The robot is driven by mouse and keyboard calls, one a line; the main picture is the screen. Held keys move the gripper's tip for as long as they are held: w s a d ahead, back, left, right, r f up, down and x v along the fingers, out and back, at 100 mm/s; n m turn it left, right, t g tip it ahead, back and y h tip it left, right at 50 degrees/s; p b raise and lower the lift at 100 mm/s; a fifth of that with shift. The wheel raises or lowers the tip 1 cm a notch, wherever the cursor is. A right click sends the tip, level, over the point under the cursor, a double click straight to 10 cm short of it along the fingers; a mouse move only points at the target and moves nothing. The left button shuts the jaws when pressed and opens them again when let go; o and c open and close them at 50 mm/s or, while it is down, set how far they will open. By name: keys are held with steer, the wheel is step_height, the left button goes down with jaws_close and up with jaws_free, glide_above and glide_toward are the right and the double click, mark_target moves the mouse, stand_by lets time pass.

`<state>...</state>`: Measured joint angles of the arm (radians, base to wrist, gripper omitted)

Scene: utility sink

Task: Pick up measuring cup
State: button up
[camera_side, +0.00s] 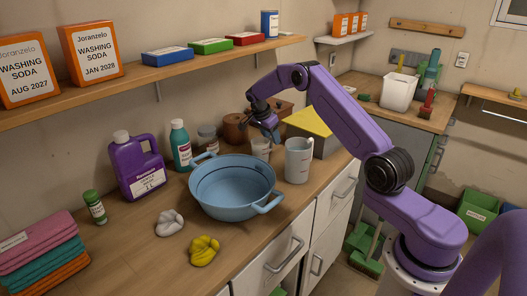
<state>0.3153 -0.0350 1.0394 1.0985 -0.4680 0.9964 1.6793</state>
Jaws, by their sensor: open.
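My gripper (271,134) is open and points down over the worktop, behind the blue basin. A small, pale, clear cup (261,151) stands upright just below it and looks like the measuring cup. The fingers overlap its upper edge in the picture, and I cannot tell whether they touch it. A larger grey-white jug (298,160) with a handle stands just right of it, upright on the worktop. Its markings are too small to read.
A blue two-handled basin (232,187) stands in front of the small cup. A glass jar (208,138), teal bottle (180,146) and purple jug (136,168) are left. Wooden containers (235,128) and a yellow-topped box (315,132) stand behind. A wall shelf (190,72) runs above.

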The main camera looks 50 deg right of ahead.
steer(key=shift+d+f, duration=0.3)
steer(key=shift+f, duration=0.35)
jaws_close()
steer(key=shift+r, duration=0.25)
steer(key=shift+r, duration=4.7)
